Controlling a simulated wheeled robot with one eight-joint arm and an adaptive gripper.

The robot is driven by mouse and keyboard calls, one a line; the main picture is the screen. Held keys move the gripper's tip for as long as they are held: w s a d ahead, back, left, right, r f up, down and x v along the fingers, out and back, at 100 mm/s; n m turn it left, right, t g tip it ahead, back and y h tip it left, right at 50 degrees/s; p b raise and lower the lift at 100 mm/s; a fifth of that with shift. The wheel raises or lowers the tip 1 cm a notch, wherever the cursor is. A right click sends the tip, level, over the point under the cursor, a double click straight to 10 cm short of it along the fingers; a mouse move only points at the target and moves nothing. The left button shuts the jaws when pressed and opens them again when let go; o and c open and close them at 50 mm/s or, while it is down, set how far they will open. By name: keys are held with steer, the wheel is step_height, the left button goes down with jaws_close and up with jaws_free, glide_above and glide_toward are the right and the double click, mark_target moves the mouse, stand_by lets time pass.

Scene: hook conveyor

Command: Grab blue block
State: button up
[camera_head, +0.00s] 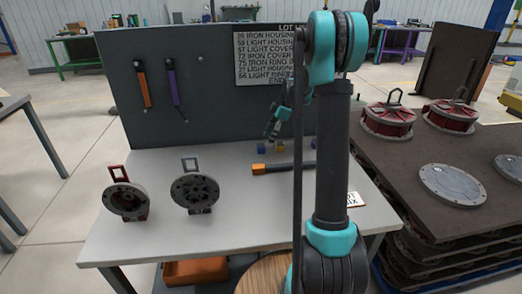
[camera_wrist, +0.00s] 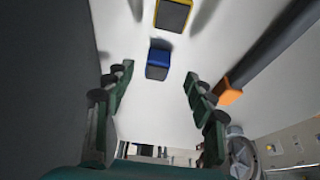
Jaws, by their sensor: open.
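The small blue block (camera_wrist: 158,58) lies on the pale tabletop, ahead of and between the fingers in the wrist view. In the head view the blue block (camera_head: 262,149) is a tiny shape near the back panel. My gripper (camera_head: 271,131) is above the table near that panel. Its two green and black fingers (camera_wrist: 158,88) are spread wide with nothing between their tips. The block appears beyond the fingertips, with no visible contact.
A yellow-edged block (camera_wrist: 173,15) lies close beside the blue one. A dark tool with an orange end (camera_wrist: 229,92) lies near the right finger. The grey back panel (camera_head: 190,110) rises behind the blocks. Two round housings (camera_head: 195,191) stand left on the table.

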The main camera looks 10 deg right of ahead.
mark_target(264, 145)
steer(key=shift+x, duration=2.65)
steer(key=shift+w, duration=0.1)
steer(key=c, duration=1.3)
steer(key=shift+o, duration=0.2)
steer(key=shift+r, duration=0.1)
